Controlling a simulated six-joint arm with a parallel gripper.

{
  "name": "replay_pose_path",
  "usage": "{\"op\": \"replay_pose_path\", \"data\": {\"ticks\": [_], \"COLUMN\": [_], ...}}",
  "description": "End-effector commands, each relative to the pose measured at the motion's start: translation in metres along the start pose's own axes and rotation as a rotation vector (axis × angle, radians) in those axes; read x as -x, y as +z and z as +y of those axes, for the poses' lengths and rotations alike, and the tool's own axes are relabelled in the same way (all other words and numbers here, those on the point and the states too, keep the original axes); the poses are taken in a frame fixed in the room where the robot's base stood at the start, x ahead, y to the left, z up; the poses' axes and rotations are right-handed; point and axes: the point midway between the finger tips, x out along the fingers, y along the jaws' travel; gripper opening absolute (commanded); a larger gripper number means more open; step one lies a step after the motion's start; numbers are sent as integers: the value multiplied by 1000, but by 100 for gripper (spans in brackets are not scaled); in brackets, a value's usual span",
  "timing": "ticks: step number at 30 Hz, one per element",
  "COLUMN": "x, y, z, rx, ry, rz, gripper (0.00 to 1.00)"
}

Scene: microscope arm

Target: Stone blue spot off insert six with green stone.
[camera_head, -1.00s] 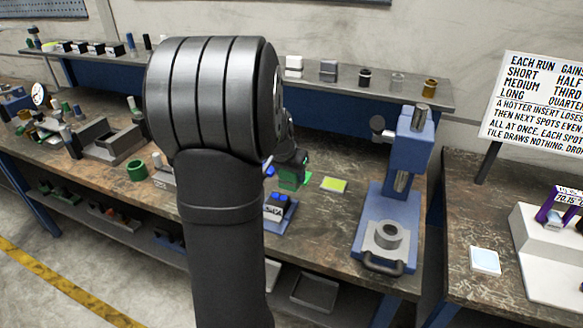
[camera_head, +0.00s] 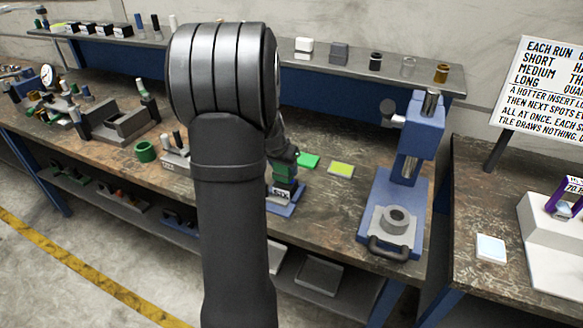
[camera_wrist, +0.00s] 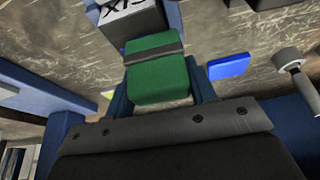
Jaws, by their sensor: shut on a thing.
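My gripper (camera_head: 285,160) is shut on the green stone (camera_wrist: 158,80), a green block with a dark band across it, between the fingers in the wrist view. In the head view the stone (camera_head: 284,172) is just above insert six (camera_head: 280,192), which sits on a blue base (camera_head: 287,207). The insert's white face with the letters SIX (camera_wrist: 125,10) shows upside down in the wrist view. The stone and gripper hide the insert's top, so no blue spot shows on it. I cannot tell whether stone and insert touch.
A green tile (camera_head: 308,160) and a yellow tile (camera_head: 341,169) lie on the bench behind and right. A blue flat block (camera_wrist: 228,66) shows in the wrist view. A blue press (camera_head: 400,180) stands right. A green ring (camera_head: 145,151) is left.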

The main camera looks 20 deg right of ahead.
Motion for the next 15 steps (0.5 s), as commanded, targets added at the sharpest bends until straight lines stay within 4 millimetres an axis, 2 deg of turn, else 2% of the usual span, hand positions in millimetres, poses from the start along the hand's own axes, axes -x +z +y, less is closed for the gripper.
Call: {"op": "replay_pose_path", "data": {"ticks": [6, 15], "x": [0, 0], "y": [1, 0], "z": [-21, 8], "rx": [1, -3], "ry": [-2, 1], "rz": [0, -1], "gripper": [30, 30]}}
